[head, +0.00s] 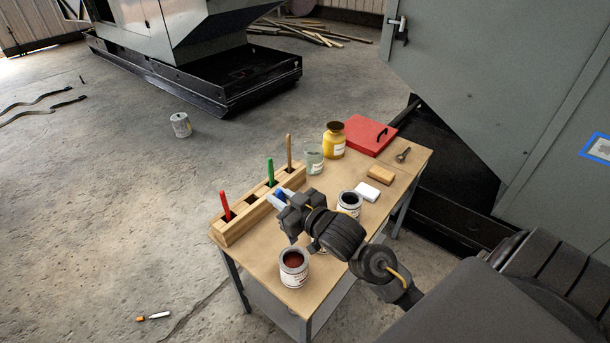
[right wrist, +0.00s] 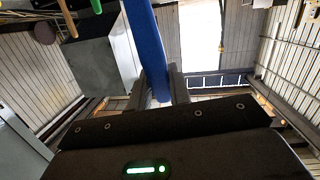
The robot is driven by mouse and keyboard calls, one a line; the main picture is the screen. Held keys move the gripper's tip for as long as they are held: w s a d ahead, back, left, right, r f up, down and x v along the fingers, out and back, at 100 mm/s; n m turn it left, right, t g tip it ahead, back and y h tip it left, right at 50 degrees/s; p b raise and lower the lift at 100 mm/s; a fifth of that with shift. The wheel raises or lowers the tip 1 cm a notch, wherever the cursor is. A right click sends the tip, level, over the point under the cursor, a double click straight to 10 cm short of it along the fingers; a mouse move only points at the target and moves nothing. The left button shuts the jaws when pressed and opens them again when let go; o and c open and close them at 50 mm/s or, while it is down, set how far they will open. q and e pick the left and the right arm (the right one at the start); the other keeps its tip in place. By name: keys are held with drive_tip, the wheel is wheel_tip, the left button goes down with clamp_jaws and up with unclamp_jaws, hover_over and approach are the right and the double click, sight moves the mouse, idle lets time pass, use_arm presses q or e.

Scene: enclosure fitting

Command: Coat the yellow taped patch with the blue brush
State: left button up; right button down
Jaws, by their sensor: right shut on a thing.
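My right gripper (head: 281,197) is shut on the blue brush (head: 279,194), at the right side of a wooden brush rack (head: 240,226). In the right wrist view the brush's long blue handle (right wrist: 147,40) runs up from between the fingers. Its bristles are not visible, and I cannot tell if it is clear of the rack. A patch framed in blue tape (head: 599,148) is on the grey cabinet at the right edge. No yellow taped patch shows. An open can of red-brown paint (head: 294,268) stands near the table's front. My left gripper is not in view.
Red (head: 225,206), green (head: 270,172) and brown (head: 289,150) handles stand in the rack. Another can (head: 349,204) stands right of my gripper. A glass jar (head: 314,159), yellow jar (head: 334,141) and red case (head: 369,135) are at the back of the table (head: 327,190).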

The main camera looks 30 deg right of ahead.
drive_tip(key=w+d+f+n+g+p, duration=0.2)
drive_tip(key=w+d, duration=0.1)
drive_tip(key=d, duration=0.8)
wheel_tip(320, 180, down, 6)
drive_tip(key=b, duration=0.7)
drive_tip(key=shift+w+a+y, duration=0.15)
drive_tip(key=shift+a+y, duration=0.15)
drive_tip(key=shift+f, duration=0.1)
drive_tip(key=shift+f+b, duration=0.45)
drive_tip(key=shift+f, duration=0.05)
drive_tip(key=shift+f+p, duration=0.1)
drive_tip(key=shift+p, duration=0.2)
idle(1.6)
